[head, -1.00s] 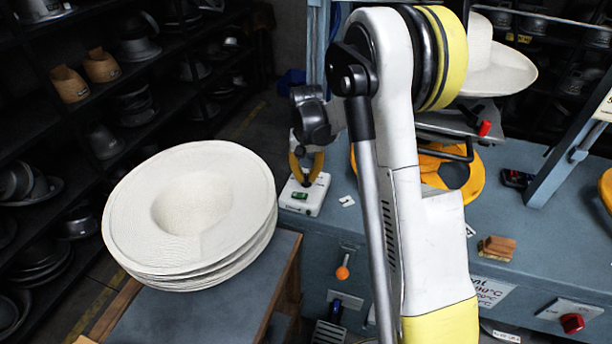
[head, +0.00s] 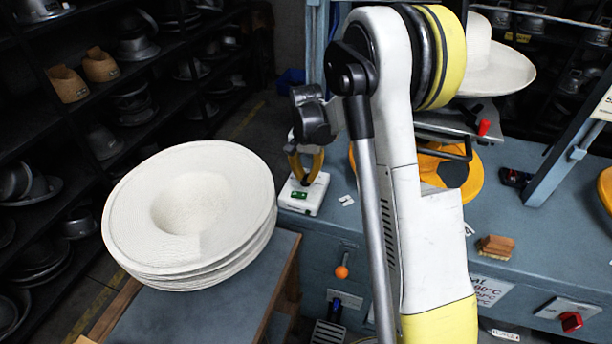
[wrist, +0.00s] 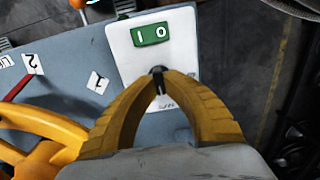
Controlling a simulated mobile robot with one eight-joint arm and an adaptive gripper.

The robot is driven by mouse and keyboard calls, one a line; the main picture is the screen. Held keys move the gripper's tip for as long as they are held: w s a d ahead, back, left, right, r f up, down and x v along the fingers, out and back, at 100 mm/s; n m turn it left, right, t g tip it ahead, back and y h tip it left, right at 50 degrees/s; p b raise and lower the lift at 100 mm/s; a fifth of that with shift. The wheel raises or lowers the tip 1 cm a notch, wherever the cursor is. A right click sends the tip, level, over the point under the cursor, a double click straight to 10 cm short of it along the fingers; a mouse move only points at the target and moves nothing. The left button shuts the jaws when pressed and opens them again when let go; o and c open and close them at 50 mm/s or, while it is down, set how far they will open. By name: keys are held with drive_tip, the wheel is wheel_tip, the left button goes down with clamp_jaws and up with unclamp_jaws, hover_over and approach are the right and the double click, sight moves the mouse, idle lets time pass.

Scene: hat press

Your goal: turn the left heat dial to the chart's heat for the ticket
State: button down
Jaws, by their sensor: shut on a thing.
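A white control box (head: 312,204) stands at the bench's left end. It carries a small green panel (wrist: 151,34) with white marks like "1 0". My gripper (wrist: 160,84) has its yellow fingers closed over this box. A small dark knob (wrist: 158,70) shows between the fingertips; its pointer and setting are hidden. In the head view my gripper (head: 306,182) points down onto the box. A white sign (head: 490,291) on the bench front shows partial temperatures in °C, partly hidden by my arm. I cannot make out a ticket.
A stack of white hats (head: 190,215) lies on a low table at left. The blue-grey bench (head: 400,235) holds an orange ring part (head: 450,170), a brush (head: 497,246) and small white pieces. A red switch (head: 571,321) is on the front. Dark shelves stand behind.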

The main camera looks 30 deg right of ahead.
sight(306, 175)
drive_tip(key=c, duration=1.5)
unclamp_jaws()
wheel_tip(306, 175, up, 12)
